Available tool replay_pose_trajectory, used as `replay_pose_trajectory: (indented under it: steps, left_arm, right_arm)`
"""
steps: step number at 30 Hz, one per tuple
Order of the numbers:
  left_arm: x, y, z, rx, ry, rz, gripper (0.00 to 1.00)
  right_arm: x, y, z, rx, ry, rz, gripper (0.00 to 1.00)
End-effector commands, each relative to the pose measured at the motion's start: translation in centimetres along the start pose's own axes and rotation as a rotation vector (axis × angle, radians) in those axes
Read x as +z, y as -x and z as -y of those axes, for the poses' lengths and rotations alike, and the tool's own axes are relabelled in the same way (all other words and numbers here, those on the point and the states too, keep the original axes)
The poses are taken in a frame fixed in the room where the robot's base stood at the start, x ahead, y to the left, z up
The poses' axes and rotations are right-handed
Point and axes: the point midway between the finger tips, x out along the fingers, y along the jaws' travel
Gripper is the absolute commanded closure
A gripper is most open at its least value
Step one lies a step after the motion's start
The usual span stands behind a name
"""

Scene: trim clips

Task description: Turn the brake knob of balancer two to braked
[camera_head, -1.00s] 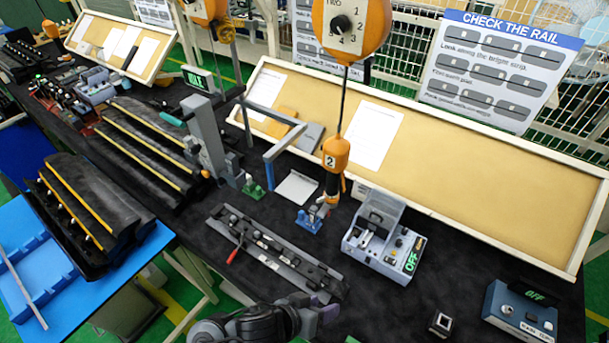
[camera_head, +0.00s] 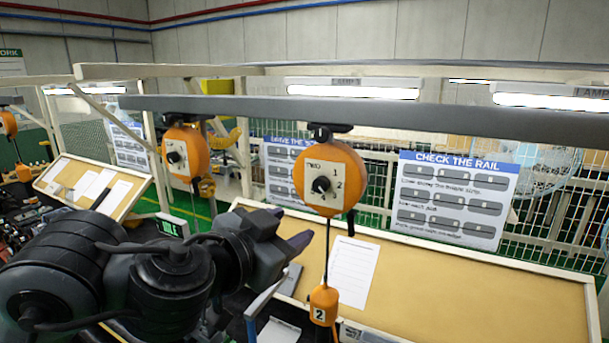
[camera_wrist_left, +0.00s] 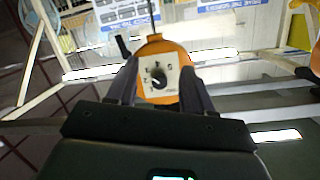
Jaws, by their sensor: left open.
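Balancer two (camera_head: 338,160) is a round orange housing hanging from a dark overhead rail, with a white plate marked TWO and numbers around a black knob (camera_head: 321,185). An orange block (camera_head: 323,304) marked 2 hangs on its cable. My left gripper (camera_head: 290,228) is open and empty, just below and left of this housing in the head view. In the left wrist view, the picture is upside down; an orange housing (camera_wrist_left: 175,47) with its dark knob (camera_wrist_left: 158,77) appears between the open fingers (camera_wrist_left: 160,88). Contact is not visible. The knob's exact setting is too small to read.
Another orange balancer (camera_head: 184,154) hangs to the left on the same rail (camera_head: 400,114). A tan board (camera_head: 480,290) and the CHECK THE RAIL sign (camera_head: 455,195) stand behind. My left arm hides much of the bench.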

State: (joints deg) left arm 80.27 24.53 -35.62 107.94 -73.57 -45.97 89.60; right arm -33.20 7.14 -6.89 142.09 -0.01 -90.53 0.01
Motion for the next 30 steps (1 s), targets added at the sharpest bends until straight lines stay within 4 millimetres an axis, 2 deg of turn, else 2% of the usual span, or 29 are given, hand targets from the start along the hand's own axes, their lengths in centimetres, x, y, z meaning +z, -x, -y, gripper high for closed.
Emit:
replay_pose_trajectory:
  steps: [1, 3, 6, 9, 12, 17, 30]
  left_arm:
    - [-2.6, 1.3, 0.8, -0.028, -0.029, -0.041, 0.49]
    - [-5.3, 2.8, 1.7, -0.057, -0.057, -0.085, 0.49]
    - [-8.2, 4.6, 2.4, -0.086, -0.084, -0.133, 0.49]
    - [-10.1, 5.7, 2.7, -0.102, -0.100, -0.163, 0.49]
    - [-10.9, 5.9, 2.8, -0.107, -0.105, -0.176, 0.49]
    - [-11.5, 4.4, 3.1, -0.107, -0.105, -0.177, 0.49]
    - [-12.7, -2.0, 3.8, -0.109, -0.106, -0.176, 0.49]
  right_arm:
    - [0.0, -0.1, 0.0, 0.001, 0.001, 0.000, 1.00]
    - [0.0, -0.1, 0.0, 0.001, 0.001, 0.000, 1.00]
    - [0.1, -0.1, 0.0, 0.001, 0.001, 0.000, 1.00]
    - [0.0, -0.1, 0.0, 0.001, 0.001, 0.000, 1.00]
    - [0.0, 0.1, 0.0, 0.000, 0.000, 0.000, 1.00]
    - [-0.3, 0.8, 0.0, -0.002, -0.003, 0.000, 1.00]
    - [-1.1, 3.3, 0.1, -0.006, -0.008, -0.001, 1.00]
